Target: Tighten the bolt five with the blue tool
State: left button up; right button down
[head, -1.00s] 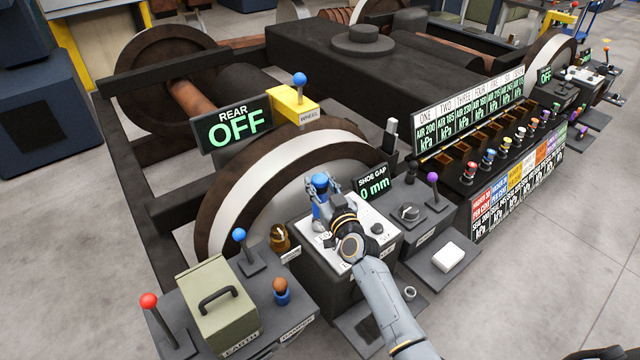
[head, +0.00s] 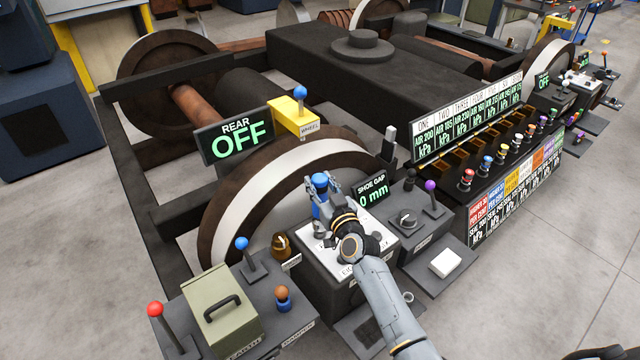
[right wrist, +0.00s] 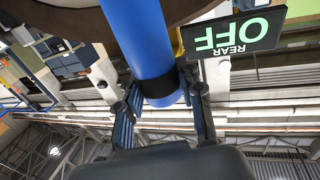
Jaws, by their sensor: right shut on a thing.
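The blue tool (head: 320,182) is held in my right gripper (head: 321,196), which is shut on it above the white-topped panel box (head: 387,240). In the right wrist view the blue shaft of the tool (right wrist: 145,40) with a dark band stands between the fingers (right wrist: 163,97). The panel top is partly hidden by my gripper and arm. Its bolts are too small or covered for me to tell which is number five, or whether the tool touches one. My left gripper is not in view.
The shoe gap display (head: 371,192) reads 0 mm just behind the tool. A brass knob (head: 281,246) is to the left and a purple lever (head: 431,198) to the right. The large wheel (head: 222,219) and the REAR OFF sign (head: 236,138) stand behind. Open floor is at right.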

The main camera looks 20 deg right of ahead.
aim_at(320, 178)
jog(key=shift+r+p, duration=1.35)
jog(key=shift+r, duration=0.4)
jog(key=shift+f, duration=0.1)
